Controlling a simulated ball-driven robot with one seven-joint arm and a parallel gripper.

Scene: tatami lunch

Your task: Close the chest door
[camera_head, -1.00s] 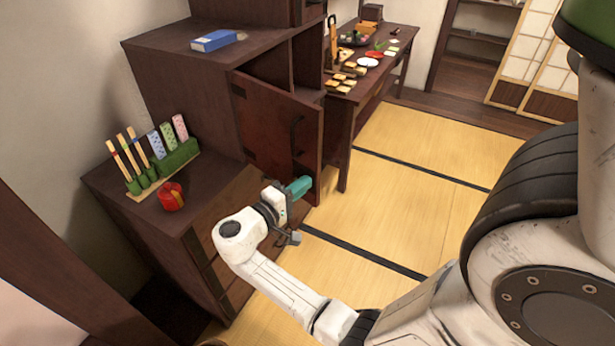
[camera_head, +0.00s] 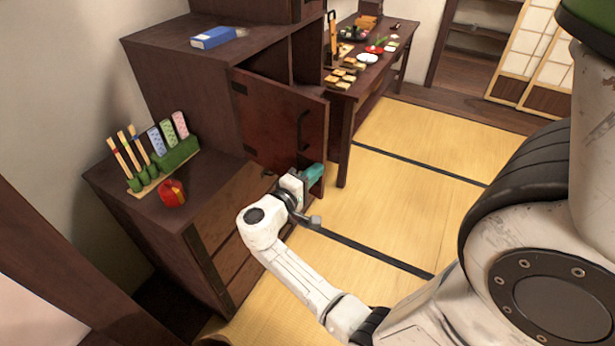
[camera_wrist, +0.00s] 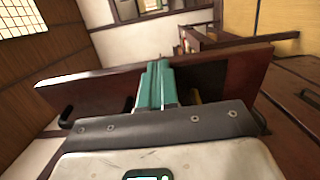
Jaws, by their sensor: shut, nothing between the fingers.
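The chest (camera_head: 185,75) is a dark brown stepped cabinet against the left wall. Its reddish-brown door (camera_head: 285,120) stands open, hinged on its left side, with a dark handle (camera_head: 303,130) near its right edge. An open shelf space shows behind the door's top. My gripper (camera_head: 314,174) has teal fingers and is shut and empty at the door's lower right part. In the wrist view the shut fingers (camera_wrist: 155,85) lie across the door panel (camera_wrist: 95,90); whether they touch it I cannot tell.
A low drawer section (camera_head: 215,195) holds a stand of sticks and patterned pieces (camera_head: 160,160) and a red round box (camera_head: 172,193). A blue box (camera_head: 213,38) lies on top. A dark table with food (camera_head: 345,85) stands behind the door. Tatami floor (camera_head: 385,215) is free at right.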

